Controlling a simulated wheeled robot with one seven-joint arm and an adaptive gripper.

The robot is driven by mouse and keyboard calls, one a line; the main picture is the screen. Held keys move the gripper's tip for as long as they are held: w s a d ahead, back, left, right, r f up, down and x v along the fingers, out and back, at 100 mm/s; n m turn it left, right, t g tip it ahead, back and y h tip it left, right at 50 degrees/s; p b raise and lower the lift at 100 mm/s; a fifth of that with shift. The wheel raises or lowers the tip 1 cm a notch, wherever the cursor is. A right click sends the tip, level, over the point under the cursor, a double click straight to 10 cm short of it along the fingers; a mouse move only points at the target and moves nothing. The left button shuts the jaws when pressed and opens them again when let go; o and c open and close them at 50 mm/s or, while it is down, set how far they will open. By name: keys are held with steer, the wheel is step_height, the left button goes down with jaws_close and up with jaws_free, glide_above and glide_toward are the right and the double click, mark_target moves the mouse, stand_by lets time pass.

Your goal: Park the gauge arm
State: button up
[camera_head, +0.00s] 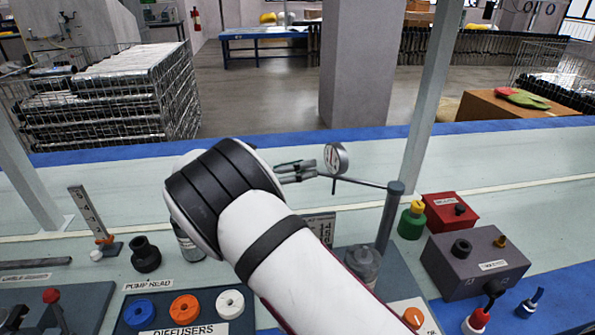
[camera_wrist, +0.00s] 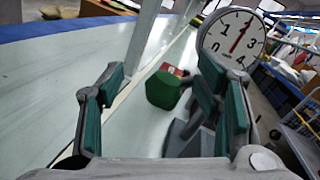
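The gauge arm (camera_head: 362,182) is a thin grey rod reaching left from the top of an upright grey post (camera_head: 388,222). A round white dial gauge (camera_head: 336,158) sits at its free end. My gripper (camera_head: 312,170) is at the gauge's left, near the rod's end. In the wrist view the fingers of my gripper (camera_wrist: 160,75) stand wide apart with nothing clearly held. The gauge's numbered face (camera_wrist: 232,36) shows just behind and right of the right finger, which covers its lower left edge. I cannot tell whether a finger touches the gauge or rod.
A green bottle with a yellow cap (camera_head: 411,220), a red box (camera_head: 443,212) and a grey box with knobs (camera_head: 475,262) stand right of the post. The pale bench behind is clear.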

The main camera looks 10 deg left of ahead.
steer(key=shift+w+d, duration=0.15)
steer(key=shift+d, duration=0.05)
steer(key=shift+a+f, duration=0.1)
steer(key=shift+a, duration=0.05)
steer(key=v, duration=1.2)
steer(key=shift+a, duration=0.1)
